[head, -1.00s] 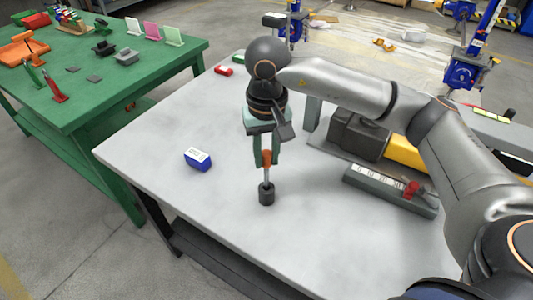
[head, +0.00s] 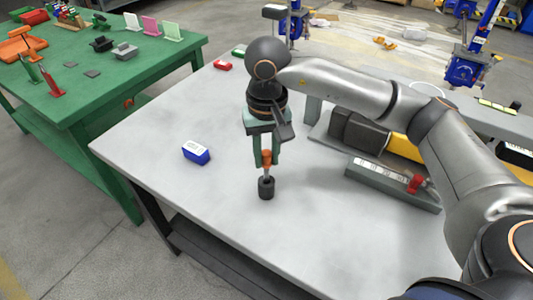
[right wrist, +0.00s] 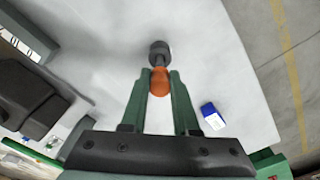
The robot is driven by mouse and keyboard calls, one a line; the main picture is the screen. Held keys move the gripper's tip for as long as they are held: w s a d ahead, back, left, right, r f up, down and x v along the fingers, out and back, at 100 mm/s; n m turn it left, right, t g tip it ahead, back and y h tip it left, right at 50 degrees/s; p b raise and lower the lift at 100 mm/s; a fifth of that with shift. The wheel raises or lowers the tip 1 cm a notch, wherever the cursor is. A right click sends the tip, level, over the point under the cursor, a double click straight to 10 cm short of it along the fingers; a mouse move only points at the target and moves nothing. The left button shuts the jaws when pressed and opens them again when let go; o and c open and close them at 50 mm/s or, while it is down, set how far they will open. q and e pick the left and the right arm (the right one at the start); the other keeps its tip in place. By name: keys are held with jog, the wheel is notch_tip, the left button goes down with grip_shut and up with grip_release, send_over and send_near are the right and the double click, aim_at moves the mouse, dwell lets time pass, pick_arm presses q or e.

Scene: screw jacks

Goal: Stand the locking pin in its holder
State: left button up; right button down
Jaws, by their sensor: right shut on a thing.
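The locking pin has an orange handle (head: 266,156) and a thin grey shaft, and it is upright. My right gripper (head: 266,162) points down and is shut on the handle. The holder, a small dark cylinder (head: 266,188), stands on the grey table directly below the pin. The short visible shaft meets the holder's top; how deep it sits inside is hidden. In the right wrist view, the orange handle (right wrist: 159,83) is between the green fingers (right wrist: 160,75), with the holder (right wrist: 158,50) just past it. My left gripper is out of view.
A blue and white block (head: 196,152) lies left on the table (head: 220,215). A grey fixture with a red part (head: 415,184) and dark blocks (head: 360,137) with a yellow piece stand to the right. A red piece (head: 222,65) lies at the back. The front of the table is clear.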

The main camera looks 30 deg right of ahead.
jog(key=shift+f, duration=0.3)
jog(key=c, duration=0.6)
grip_release()
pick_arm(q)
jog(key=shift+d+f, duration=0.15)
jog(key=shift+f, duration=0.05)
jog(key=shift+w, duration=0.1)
pick_arm(e)
jog(key=shift+r, duration=0.1)
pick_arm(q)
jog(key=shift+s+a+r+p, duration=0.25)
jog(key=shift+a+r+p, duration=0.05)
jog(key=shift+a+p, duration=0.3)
pick_arm(e)
notch_tip(320, 180, up, 12)
jog(key=shift+s+r, duration=0.15)
jog(key=shift+r, duration=0.05)
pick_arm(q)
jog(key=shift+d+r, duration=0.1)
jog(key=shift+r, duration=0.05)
pick_arm(e)
jog(key=shift+s, duration=0.1)
